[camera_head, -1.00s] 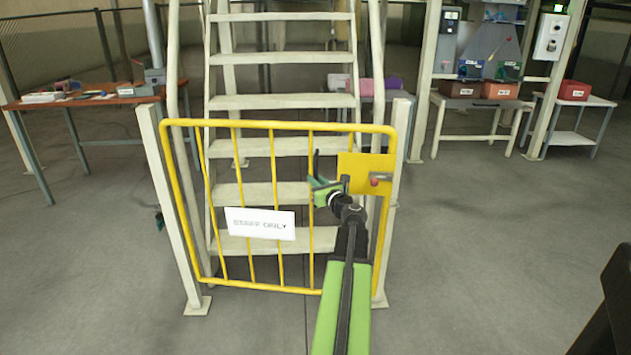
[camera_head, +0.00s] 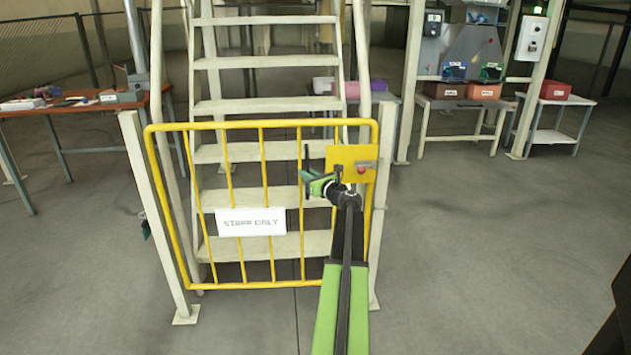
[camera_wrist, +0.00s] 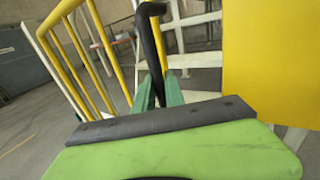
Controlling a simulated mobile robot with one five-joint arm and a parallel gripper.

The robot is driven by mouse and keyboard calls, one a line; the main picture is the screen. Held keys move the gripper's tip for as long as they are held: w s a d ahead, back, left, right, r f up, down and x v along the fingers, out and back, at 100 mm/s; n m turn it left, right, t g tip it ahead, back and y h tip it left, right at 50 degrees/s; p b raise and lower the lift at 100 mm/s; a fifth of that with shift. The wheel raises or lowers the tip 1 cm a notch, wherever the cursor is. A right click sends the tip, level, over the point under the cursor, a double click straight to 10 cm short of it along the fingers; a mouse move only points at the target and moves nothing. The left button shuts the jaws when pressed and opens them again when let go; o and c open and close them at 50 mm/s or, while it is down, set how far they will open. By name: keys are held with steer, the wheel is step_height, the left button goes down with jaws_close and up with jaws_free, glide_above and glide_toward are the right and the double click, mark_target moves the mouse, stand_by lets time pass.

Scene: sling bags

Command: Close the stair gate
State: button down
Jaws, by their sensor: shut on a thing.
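The yellow stair gate (camera_head: 264,205) stands across the foot of the stairs between two pale posts. It carries a white "STAFF ONLY" sign (camera_head: 250,222) and a yellow latch plate (camera_head: 344,163) with a red knob at its right. The gate's right edge overlaps the right post (camera_head: 381,215) in the head view; I cannot tell whether the latch is engaged. My gripper (camera_head: 312,184) is at the gate's right part, left of the plate. In the wrist view, its green fingers (camera_wrist: 161,92) are shut on a black handle (camera_wrist: 151,40). The fingertips are partly hidden.
The left post (camera_head: 158,215) stands at the gate's left edge. Pale stairs (camera_head: 265,107) rise behind. A brown table (camera_head: 75,108) is at far left, and benches with boxes (camera_head: 465,103) are at back right.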

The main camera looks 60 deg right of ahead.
steer(key=shift+w+d+r, duration=0.1)
steer(key=shift+w+d, duration=0.3)
steer(key=shift+d, duration=0.3)
steer(key=shift+w+d, duration=0.4)
steer(key=shift+d, duration=0.25)
steer(key=c, duration=1.5)
jaws_free()
steer(key=shift+o, duration=0.5)
steer(key=v, duration=1.7)
steer(key=shift+s+a, duration=0.2)
steer(key=shift+a, duration=0.1)
